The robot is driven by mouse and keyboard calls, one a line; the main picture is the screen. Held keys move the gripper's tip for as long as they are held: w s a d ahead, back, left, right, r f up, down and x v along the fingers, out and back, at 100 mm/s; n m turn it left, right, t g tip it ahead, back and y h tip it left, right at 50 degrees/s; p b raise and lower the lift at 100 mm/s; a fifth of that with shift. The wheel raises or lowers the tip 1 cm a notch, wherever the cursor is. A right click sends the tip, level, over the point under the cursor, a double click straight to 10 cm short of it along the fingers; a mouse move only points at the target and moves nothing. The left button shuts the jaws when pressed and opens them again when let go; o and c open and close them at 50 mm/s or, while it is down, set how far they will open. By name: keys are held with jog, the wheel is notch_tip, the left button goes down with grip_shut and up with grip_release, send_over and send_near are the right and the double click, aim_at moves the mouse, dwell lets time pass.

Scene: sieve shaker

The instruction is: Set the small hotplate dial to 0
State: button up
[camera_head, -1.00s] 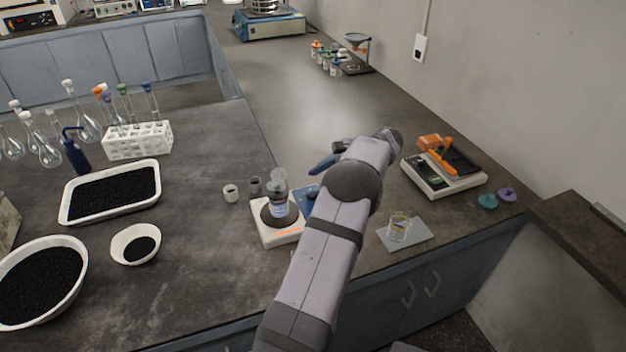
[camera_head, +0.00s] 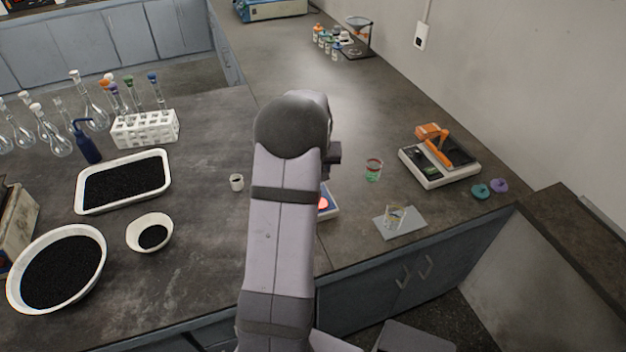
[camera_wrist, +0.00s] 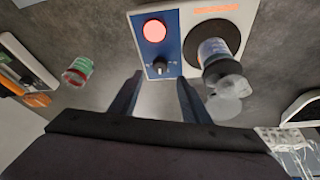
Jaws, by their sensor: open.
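The small hotplate (camera_wrist: 170,58) is in the wrist view, with a white body, a blue panel and a round dark plate. A clear bottle (camera_wrist: 213,52) stands on the plate. My gripper (camera_wrist: 157,82) is open, its two dark fingers either side of and short of the dial, with nothing between them. In the head view my arm hides most of the hotplate; a blue corner (camera_head: 331,209) and the red disc show.
A small glass with red and green (camera_head: 373,170) stands right of the hotplate. A beaker on a grey plate (camera_head: 400,222) is near the front edge. A balance-like device (camera_head: 440,163) lies farther right. A small white cup (camera_head: 237,182) stands left of my arm.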

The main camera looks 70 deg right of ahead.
jog(key=shift+p+x, duration=1.15)
jog(key=shift+x, duration=2.4)
jog(key=c, duration=1)
